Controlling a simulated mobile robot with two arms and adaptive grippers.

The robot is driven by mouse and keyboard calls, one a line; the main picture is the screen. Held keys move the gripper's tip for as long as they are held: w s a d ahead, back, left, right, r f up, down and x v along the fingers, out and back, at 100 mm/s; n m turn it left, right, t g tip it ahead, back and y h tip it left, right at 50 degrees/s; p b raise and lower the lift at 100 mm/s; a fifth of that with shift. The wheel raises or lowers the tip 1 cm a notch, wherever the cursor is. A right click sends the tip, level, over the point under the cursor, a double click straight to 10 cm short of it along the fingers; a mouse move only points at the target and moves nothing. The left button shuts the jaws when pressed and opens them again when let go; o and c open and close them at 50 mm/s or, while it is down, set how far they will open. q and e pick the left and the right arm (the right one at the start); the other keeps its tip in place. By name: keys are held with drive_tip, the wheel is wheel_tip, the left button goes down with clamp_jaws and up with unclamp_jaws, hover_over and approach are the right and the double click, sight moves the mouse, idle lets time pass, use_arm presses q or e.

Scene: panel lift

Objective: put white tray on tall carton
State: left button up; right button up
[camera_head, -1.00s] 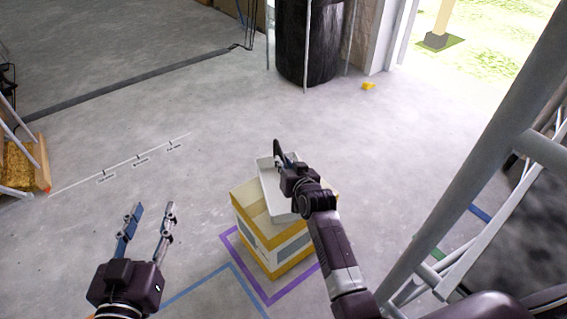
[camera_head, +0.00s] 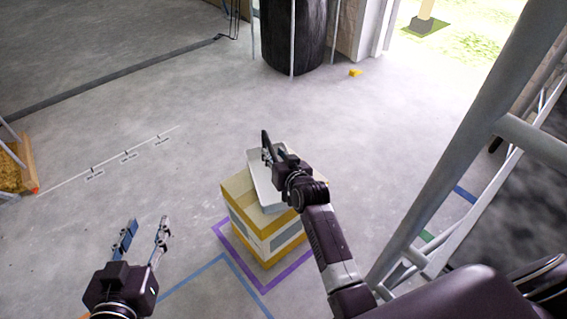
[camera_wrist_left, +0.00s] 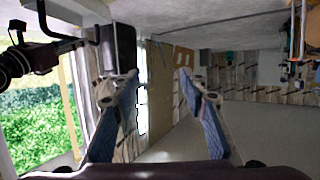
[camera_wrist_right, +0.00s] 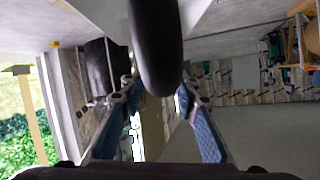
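The white tray (camera_head: 262,190) is on top of, or just above, the white-and-yellow carton (camera_head: 244,221) in the head view; I cannot tell whether they touch. The tray sits askew to the carton's edges. My right gripper (camera_head: 271,150) is at the tray's far end, partly over it. In the right wrist view its fingers (camera_wrist_right: 158,85) stand apart, with a dark rounded piece (camera_wrist_right: 156,45) between or in front of them. My left gripper (camera_head: 143,228) is open and empty, left of the carton above the floor.
Purple tape (camera_head: 246,272) and blue tape (camera_head: 235,268) mark the floor around the carton. A metal ladder-like frame (camera_head: 470,130) stands at the right. A black barrel (camera_head: 292,40) is at the back. The floor left of the carton is clear.

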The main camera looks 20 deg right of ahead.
drive_tip(key=p+v, duration=0.1)
drive_tip(key=v, duration=0.3)
drive_tip(key=shift+r, duration=0.15)
drive_tip(key=p+v, duration=0.2)
drive_tip(key=v, duration=0.3)
drive_tip(key=shift+s, duration=0.6)
use_arm(q)
drive_tip(key=s+a+f+g+y, duration=0.1)
drive_tip(key=s+a+f+g, duration=0.1)
drive_tip(key=s+f+g, duration=0.2)
drive_tip(key=s+a+f+g+y, duration=0.1)
drive_tip(key=s+a+f+g, duration=0.2)
drive_tip(key=s+f+g, duration=0.2)
drive_tip(key=s+f, duration=0.3)
drive_tip(key=s, duration=0.3)
drive_tip(key=shift+a+n, duration=0.25)
drive_tip(key=shift+n, duration=0.05)
use_arm(e)
drive_tip(key=s+f+n+g, duration=0.1)
drive_tip(key=s+g, duration=0.3)
drive_tip(key=s, duration=0.9)
drive_tip(key=s+f+n+g, duration=0.2)
drive_tip(key=s+n+g, duration=0.1)
drive_tip(key=s, duration=1.1)
drive_tip(key=shift+s+a+g, duration=0.2)
drive_tip(key=shift+s+g, duration=0.15)
drive_tip(key=shift+g, duration=0.55)
